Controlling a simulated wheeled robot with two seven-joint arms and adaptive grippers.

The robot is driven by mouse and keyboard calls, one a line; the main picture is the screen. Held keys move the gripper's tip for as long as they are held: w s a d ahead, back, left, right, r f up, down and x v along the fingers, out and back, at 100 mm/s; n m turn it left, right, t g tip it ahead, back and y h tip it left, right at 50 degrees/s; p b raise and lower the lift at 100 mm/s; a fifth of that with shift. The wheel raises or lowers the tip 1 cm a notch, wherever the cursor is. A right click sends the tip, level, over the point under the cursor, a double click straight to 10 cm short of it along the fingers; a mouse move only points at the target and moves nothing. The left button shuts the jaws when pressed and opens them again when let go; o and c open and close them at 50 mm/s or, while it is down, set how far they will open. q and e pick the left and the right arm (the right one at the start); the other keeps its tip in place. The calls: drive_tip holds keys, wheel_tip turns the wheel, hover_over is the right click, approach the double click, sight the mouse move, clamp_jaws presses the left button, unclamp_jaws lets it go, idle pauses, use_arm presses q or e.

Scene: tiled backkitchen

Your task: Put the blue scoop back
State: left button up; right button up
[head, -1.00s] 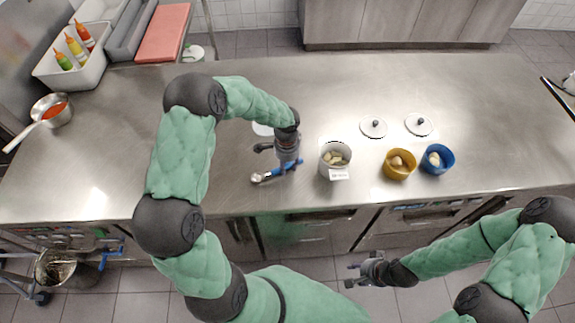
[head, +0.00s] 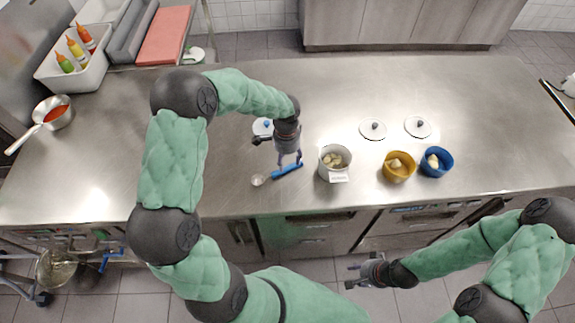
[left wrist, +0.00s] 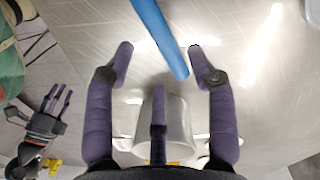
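The blue scoop (head: 287,171) lies on the steel counter left of the white labelled tub, its metal bowl at the left end. Its blue handle also shows in the left wrist view (left wrist: 160,38). My left gripper (head: 289,158) is just above the handle; its fingers (left wrist: 158,62) are spread apart, with the handle's end between the fingertips and no visible grip on it. The white tub (head: 336,174) holds pale pieces. A yellow tub (head: 397,172) and a blue tub (head: 437,168) stand to its right. My right gripper (head: 357,272) is open and empty in front of the counter.
Two white lids (head: 373,130) (head: 417,126) lie behind the tubs. A lid with a blue knob (head: 263,127) lies behind my left gripper. A saucepan (head: 57,115) stands at far left. The counter's rear middle is clear.

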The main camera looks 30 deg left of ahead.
sight(287, 168)
use_arm(q)
wheel_tip(287, 168, up, 7)
drive_tip(key=shift+p, duration=0.3)
